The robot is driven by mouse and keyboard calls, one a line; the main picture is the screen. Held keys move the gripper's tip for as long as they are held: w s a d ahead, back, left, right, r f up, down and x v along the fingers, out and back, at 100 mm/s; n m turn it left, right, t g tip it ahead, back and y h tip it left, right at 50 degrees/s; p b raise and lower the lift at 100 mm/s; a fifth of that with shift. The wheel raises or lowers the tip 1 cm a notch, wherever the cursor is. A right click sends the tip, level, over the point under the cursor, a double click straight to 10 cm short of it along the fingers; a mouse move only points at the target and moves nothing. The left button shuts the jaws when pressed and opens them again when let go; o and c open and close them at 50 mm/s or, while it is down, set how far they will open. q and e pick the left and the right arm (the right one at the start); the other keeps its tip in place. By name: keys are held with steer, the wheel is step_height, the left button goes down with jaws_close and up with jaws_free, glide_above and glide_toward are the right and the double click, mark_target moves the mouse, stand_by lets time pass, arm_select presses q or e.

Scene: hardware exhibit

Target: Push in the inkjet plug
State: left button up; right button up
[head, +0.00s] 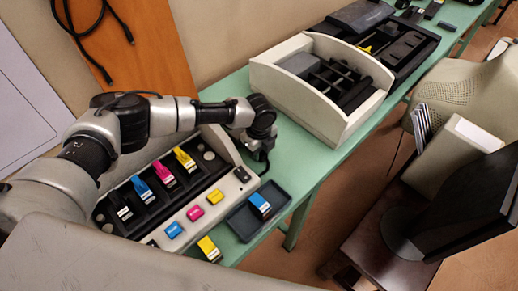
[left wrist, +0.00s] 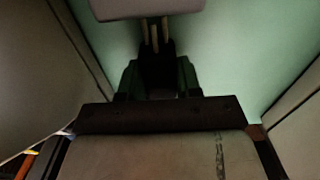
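The inkjet plug (left wrist: 158,65) is a dark body with two brass-coloured prongs, seen in the left wrist view. My left gripper (left wrist: 158,76) has a dark finger on either side of it and appears shut on it. The prongs point at a light grey block (left wrist: 148,8) at the top edge; I cannot tell whether they touch it or enter it. In the head view my left gripper (head: 262,150) points down beside the right end of the inkjet exhibit (head: 219,200), with a black cord near it. The plug is hard to make out there. My right gripper is out of view.
The exhibit holds several coloured cartridges (head: 164,174) on the green table (head: 310,160). A dark tray (head: 243,226) with a blue cartridge lies at its front right. A white-sided printer (head: 340,125) stands behind. A chair (head: 470,105) and dark stand (head: 465,205) are to the right.

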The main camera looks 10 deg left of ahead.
arm_select(q)
jaws_close()
steer(key=shift+a, duration=0.1)
steer(key=shift+w+a+b, duration=0.3)
steer(key=shift+w+a, duration=0.15)
steer(key=shift+a, duration=0.2)
steer(key=shift+w+a+b, duration=0.25)
steer(key=shift+w+a, duration=0.2)
steer(key=shift+a, duration=0.15)
steer(key=shift+w+a+r, duration=0.1)
steer(key=shift+a, duration=0.05)
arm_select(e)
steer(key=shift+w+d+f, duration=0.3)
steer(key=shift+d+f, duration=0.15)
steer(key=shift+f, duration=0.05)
arm_select(q)
steer(key=o, duration=0.7)
jaws_free()
steer(key=shift+a, duration=0.1)
steer(key=shift+o, duration=0.2)
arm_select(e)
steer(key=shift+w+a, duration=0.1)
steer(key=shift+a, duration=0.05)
